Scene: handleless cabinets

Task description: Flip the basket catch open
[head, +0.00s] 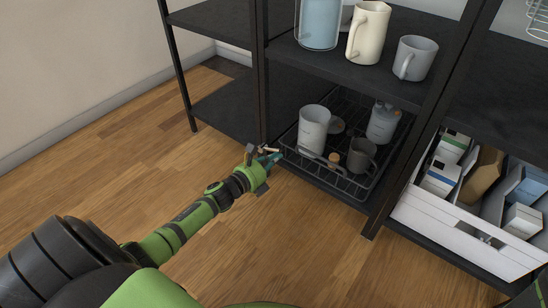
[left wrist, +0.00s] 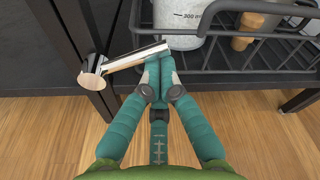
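The catch (left wrist: 92,81) is a round wood-coloured knob on the dark shelf post, with a flat metal-and-wood lever (left wrist: 132,59) pointing right and slightly up in the left wrist view. The black wire basket (left wrist: 235,72) is behind it; in the head view the basket (head: 345,188) sits on the low shelf. My left gripper (left wrist: 159,72) has its teal fingertips together just below the lever's free end; I cannot tell whether they touch it. In the head view the left gripper (head: 270,160) is at the basket's front left corner. My right gripper is not in view.
The basket holds a white mug (head: 312,130), a grey mug (head: 361,155) and a jar (head: 383,123). More mugs stand on the shelf above. A white drawer (head: 460,232) with boxes is at the right. The wooden floor in front is clear.

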